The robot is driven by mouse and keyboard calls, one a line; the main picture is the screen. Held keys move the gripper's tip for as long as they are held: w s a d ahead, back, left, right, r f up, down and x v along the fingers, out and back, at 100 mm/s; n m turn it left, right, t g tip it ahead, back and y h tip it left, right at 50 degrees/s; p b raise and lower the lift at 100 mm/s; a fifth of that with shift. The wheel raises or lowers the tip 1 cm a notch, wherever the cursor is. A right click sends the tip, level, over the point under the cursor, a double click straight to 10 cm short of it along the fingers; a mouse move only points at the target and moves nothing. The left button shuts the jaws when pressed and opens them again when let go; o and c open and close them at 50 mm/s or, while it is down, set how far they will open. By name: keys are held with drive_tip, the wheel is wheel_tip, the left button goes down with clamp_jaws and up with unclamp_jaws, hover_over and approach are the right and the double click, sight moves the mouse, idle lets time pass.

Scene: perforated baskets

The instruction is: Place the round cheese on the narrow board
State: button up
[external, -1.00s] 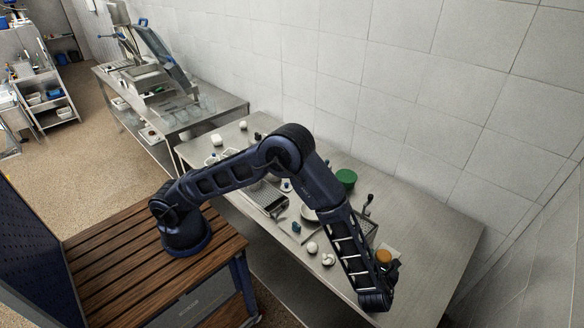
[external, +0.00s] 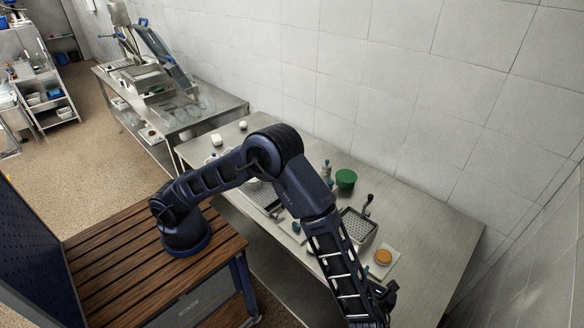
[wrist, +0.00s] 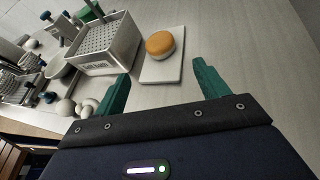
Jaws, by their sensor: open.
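The round cheese (external: 383,257), an orange-brown disc, lies flat on a pale narrow board (external: 391,269) near the right part of the steel table. In the wrist view the cheese (wrist: 160,45) sits on the far half of the board (wrist: 163,72), whose near half is bare. My gripper (external: 386,293) is at the table's front, on the near side of the board and apart from the cheese. In the wrist view its two green fingers (wrist: 160,72) are spread wide and empty, one to each side of the board's near end.
A perforated metal basket (external: 358,224) stands just left of the board. A green round container (external: 345,180) is behind it. White round items (wrist: 66,107) lie farther left. The table (external: 440,225) right of the board is clear.

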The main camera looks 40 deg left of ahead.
drive_tip(key=shift+s, duration=0.15)
drive_tip(key=w+a+r+m+h, duration=0.3)
drive_tip(key=w+r+m, duration=0.1)
drive_tip(key=w+r, duration=0.5)
drive_tip(key=w+a+r+m+h, duration=0.3)
drive_tip(key=w+r+m, duration=0.1)
drive_tip(key=w+r, duration=0.45)
drive_tip(key=w+a+r+m+h, duration=0.2)
drive_tip(key=a+r+m, duration=0.45)
drive_tip(key=a, duration=0.25)
drive_tip(key=w+a+r+m+h, duration=0.2)
drive_tip(key=a+r+m, duration=0.4)
drive_tip(key=a+r, duration=0.25)
drive_tip(key=s+a+r+m+g, duration=0.15)
drive_tip(key=s+a+m, duration=0.35)
drive_tip(key=a, duration=0.7)
drive_tip(key=s+a+r+m+g, duration=0.1)
drive_tip(key=s+a+m+g, duration=0.3)
drive_tip(key=a, duration=0.7)
drive_tip(key=s+a+f+m+g+y, duration=0.1)
drive_tip(key=s+a+f+m+y, duration=0.2)
drive_tip(key=s+a, duration=0.7)
drive_tip(key=s+a+f+m+g+y, duration=0.2)
drive_tip(key=s+a+f+m, duration=0.2)
drive_tip(key=s+a, duration=0.7)
drive_tip(key=shift+s+m+y, duration=0.3)
drive_tip(key=shift+m+y, duration=0.1)
drive_tip(key=shift+m, duration=0.35)
